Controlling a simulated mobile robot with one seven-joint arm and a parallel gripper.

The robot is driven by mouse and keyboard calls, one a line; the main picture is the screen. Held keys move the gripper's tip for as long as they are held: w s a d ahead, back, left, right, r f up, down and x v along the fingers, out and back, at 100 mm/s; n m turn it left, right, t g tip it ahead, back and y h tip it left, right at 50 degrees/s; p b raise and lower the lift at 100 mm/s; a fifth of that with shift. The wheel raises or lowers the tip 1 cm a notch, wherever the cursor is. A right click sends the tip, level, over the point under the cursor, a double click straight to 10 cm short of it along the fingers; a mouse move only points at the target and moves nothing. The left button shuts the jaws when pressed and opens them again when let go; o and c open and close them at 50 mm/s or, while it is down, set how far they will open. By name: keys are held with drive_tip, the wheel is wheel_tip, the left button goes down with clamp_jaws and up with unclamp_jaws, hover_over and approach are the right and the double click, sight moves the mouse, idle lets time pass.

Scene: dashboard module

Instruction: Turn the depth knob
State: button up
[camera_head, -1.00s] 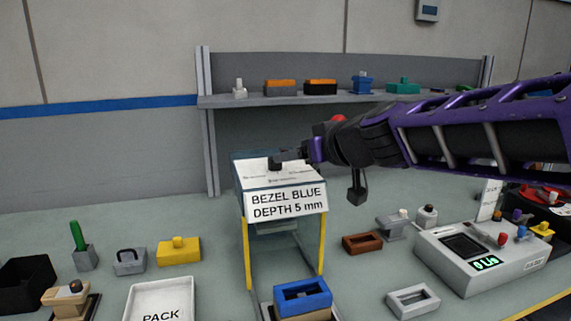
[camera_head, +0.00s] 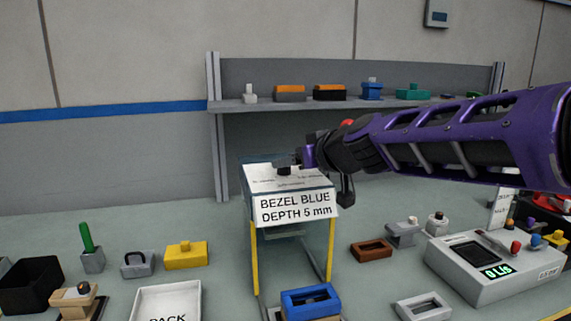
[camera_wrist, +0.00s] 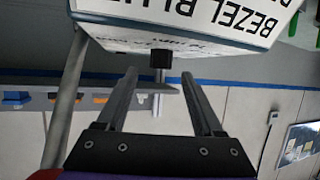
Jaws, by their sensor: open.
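The depth knob seems to be the small black knob (camera_head: 284,170) on the white top of the stand (camera_head: 244,215). The stand's front card (camera_head: 296,208) reads "BEZEL BLUE DEPTH 5 mm". My gripper (camera_head: 295,161) is at the knob's right side in the head view, low over the top. In the wrist view, which is upside down, my gripper (camera_wrist: 159,76) is open with a finger on each side. The black knob (camera_wrist: 161,58) lies between the fingertips' lines, about at or just beyond the tips. No finger contact is clear.
A blue bezel (camera_head: 310,300) sits at the stand's base. A shelf (camera_head: 225,105) with several small parts runs behind. A PACK tray (camera_head: 165,292) is front left. A grey box with a green display (camera_head: 490,265) stands at right.

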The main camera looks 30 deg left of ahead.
drive_tip(key=shift+x, duration=2.35)
clamp_jaws()
